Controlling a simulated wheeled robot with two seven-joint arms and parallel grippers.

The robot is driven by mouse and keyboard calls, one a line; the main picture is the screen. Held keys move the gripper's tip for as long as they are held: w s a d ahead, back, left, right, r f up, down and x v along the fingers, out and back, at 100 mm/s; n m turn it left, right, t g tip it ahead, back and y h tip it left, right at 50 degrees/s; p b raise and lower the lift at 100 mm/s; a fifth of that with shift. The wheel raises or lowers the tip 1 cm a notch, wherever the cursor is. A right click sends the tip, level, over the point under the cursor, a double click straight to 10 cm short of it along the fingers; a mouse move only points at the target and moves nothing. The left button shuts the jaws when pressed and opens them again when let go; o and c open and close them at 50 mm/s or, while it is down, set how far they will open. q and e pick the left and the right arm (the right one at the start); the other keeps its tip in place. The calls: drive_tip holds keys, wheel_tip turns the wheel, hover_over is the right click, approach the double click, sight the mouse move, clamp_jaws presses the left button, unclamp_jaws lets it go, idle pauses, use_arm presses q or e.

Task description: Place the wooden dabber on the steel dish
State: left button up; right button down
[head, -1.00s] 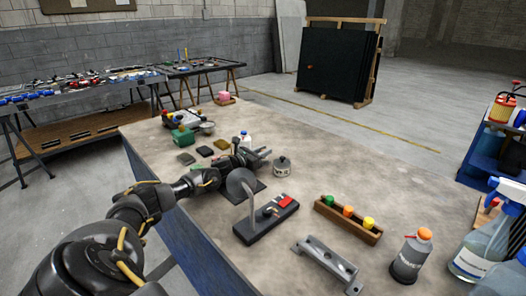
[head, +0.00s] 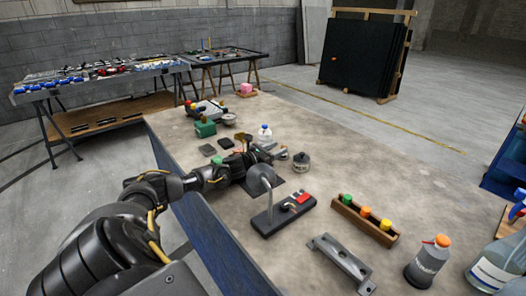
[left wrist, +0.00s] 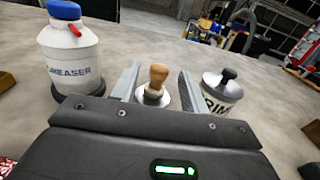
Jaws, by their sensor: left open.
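The wooden dabber (left wrist: 158,78) stands upright between the open fingers of my left gripper (left wrist: 157,87) in the left wrist view, its base in or on a pale round piece; I cannot tell which. The fingers lie on both sides of it, and I see no grip on it. In the head view my left gripper (head: 277,152) is low over the table, between the white bottle and the primer tin; the dabber is not distinguishable there. A round grey dish (head: 229,119), apparently the steel dish, sits farther back beside a green box. My right gripper is not in view.
The white degreaser bottle (left wrist: 70,52) stands left of the fingers and the primer tin (left wrist: 222,90) right, both close. A stand with a grey disc (head: 262,180) is in front of the gripper. A wooden rack (head: 365,221) of coloured caps stands farther right.

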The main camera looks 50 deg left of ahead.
use_arm(q)
drive_tip(key=s+p, duration=0.1)
drive_tip(key=s, duration=0.1)
drive_tip(key=s+p, duration=0.1)
drive_tip(key=s, duration=0.1)
drive_tip(key=s+p, duration=0.1)
drive_tip(key=s, duration=0.2)
drive_tip(key=shift+s+a+r, duration=0.1)
drive_tip(key=shift+a+r, duration=0.05)
drive_tip(key=shift+a, duration=0.15)
drive_tip(key=shift+s+p, duration=0.3)
drive_tip(key=shift+s, duration=0.25)
